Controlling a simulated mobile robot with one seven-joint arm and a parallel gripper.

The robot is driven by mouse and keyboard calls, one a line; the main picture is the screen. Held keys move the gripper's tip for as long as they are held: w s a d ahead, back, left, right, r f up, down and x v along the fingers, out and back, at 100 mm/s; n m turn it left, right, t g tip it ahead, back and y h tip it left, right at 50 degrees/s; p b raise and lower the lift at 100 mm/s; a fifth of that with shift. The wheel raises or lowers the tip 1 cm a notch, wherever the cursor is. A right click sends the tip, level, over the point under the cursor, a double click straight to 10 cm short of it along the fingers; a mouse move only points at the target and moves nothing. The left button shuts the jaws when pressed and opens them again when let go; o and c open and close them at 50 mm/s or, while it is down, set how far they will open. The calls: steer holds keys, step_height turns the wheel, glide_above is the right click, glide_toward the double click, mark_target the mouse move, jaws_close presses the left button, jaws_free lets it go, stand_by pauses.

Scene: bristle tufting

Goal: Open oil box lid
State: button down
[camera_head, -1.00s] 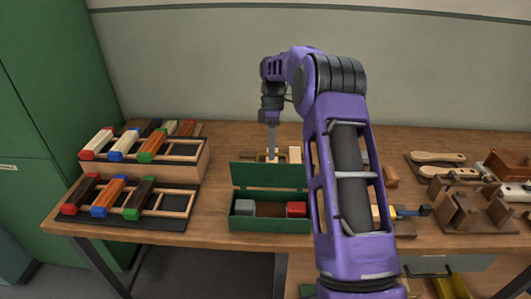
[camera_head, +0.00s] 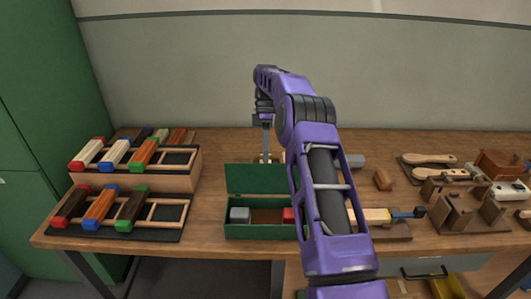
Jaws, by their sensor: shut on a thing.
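The green oil box (camera_head: 262,232) stands open near the front edge of the bench. Its lid (camera_head: 250,180) is raised at the back, roughly upright. A grey block (camera_head: 239,214) and a red block (camera_head: 288,215) lie inside, with a brown part between them. My gripper (camera_head: 266,158) points down at the lid's top edge and appears shut on it. The fingertips are small and partly hidden, so the exact contact is unclear. My arm covers the right end of the box and lid.
Racks with coloured-end blocks (camera_head: 117,204) stand at the left. Wooden brushes (camera_head: 430,159), a wooden fixture (camera_head: 465,207) and a blue-and-black tool (camera_head: 405,213) lie at the right. Small wooden pieces sit behind the lid, partly hidden. Bare bench top (camera_head: 212,180) shows left of the box.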

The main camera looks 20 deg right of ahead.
steer(key=shift+s+d+f, duration=0.1)
steer(key=shift+f, duration=0.2)
steer(key=c, duration=0.9)
jaws_free()
steer(key=shift+o, duration=0.2)
steer(key=shift+r, duration=0.15)
steer(key=shift+r, duration=0.15)
